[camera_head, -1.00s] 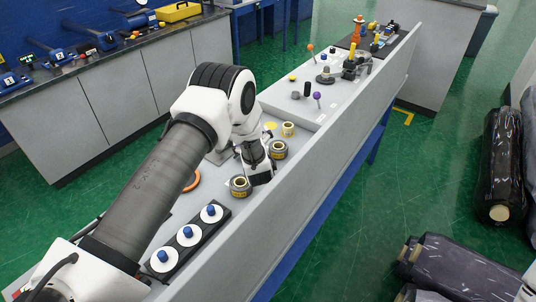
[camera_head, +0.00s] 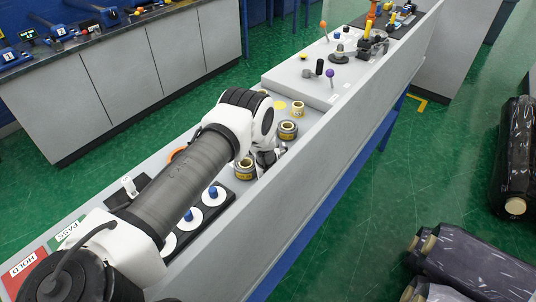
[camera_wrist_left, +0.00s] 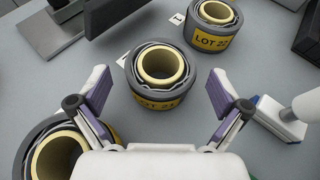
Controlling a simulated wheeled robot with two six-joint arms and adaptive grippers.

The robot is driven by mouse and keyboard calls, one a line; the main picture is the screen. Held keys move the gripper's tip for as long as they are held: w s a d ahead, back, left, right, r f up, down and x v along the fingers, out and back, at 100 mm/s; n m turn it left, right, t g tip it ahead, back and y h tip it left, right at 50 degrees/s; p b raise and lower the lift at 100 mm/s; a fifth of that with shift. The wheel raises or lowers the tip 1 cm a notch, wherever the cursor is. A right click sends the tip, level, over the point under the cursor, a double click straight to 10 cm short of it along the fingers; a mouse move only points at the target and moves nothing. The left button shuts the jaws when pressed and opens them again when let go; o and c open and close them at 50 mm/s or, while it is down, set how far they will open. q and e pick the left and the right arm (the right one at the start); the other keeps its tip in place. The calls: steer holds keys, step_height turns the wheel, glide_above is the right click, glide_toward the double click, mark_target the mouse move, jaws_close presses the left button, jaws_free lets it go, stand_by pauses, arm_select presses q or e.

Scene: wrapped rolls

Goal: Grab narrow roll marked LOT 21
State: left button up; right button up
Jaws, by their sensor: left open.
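A grey-wrapped roll with a pale yellow core (camera_wrist_left: 160,70) stands upright on the bench in the left wrist view. Its yellow label seems to read LOT 21. My left gripper (camera_wrist_left: 160,100) is open, with one finger on each side of this roll, apart from it. A second roll (camera_wrist_left: 213,20), its label partly legible as LOT 2-something, stands beyond it at upper right. A third roll (camera_wrist_left: 55,155) is at lower left, partly behind the left finger. In the head view my left gripper (camera_head: 268,158) is low between two wrapped rolls (camera_head: 288,130) (camera_head: 240,172). My right gripper is out of view.
A dark tray with white discs and blue knobs (camera_head: 213,196) is near my left arm. The bench's raised side panel (camera_head: 300,165) runs along the right. A white-handled tool (camera_wrist_left: 285,115) lies right of the gripper.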

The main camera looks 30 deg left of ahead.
arm_select(q)
steer(key=shift+w+a+f, duration=0.15)
steer(key=shift+w+a, duration=0.05)
steer(key=shift+w, duration=0.2)
steer(key=c, duration=1.3)
steer(key=shift+o, duration=0.2)
